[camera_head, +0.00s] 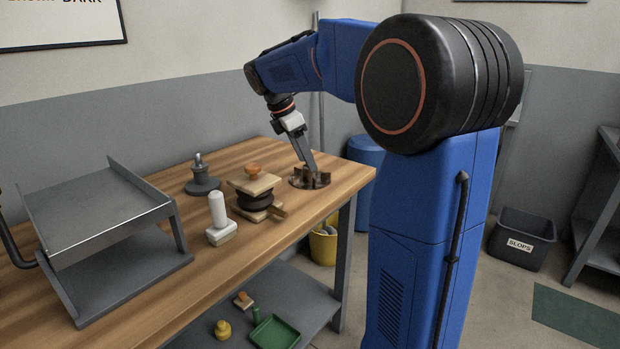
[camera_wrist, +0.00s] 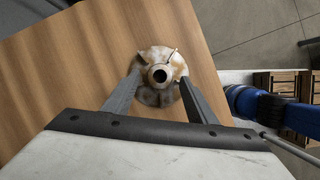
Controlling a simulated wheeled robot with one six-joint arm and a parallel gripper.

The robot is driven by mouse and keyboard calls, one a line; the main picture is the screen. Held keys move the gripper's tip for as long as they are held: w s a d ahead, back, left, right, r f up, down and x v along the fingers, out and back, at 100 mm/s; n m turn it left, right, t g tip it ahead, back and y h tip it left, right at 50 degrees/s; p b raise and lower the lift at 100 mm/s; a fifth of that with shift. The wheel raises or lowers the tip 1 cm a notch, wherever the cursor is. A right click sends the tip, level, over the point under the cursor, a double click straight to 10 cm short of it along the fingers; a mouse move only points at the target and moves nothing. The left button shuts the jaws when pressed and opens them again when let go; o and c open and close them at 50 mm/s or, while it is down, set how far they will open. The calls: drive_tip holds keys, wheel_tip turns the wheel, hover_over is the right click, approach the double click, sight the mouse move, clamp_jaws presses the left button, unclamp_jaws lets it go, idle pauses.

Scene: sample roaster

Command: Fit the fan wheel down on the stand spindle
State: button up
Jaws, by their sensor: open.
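The fan wheel (camera_head: 316,181), dark brown and finned, lies on the wooden bench near its right end. In the wrist view the fan wheel (camera_wrist: 160,57) shows as a worn, stained disc with a raised hub and a dark bore. My gripper (camera_head: 311,167) reaches down to it from above. In the wrist view my gripper (camera_wrist: 160,78) is open, with one finger on each side of the hub. I cannot tell whether the fingers touch it. The stand (camera_head: 202,185), a dark round base with an upright spindle (camera_head: 199,162), is on the bench to the left, with nothing on the spindle.
A large grey tray rack (camera_head: 100,230) fills the bench's left. A yellow bucket (camera_head: 323,246) and blue drum (camera_head: 363,152) are beyond the bench end.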

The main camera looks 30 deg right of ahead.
drive_tip(key=shift+x, duration=1.15)
clamp_jaws()
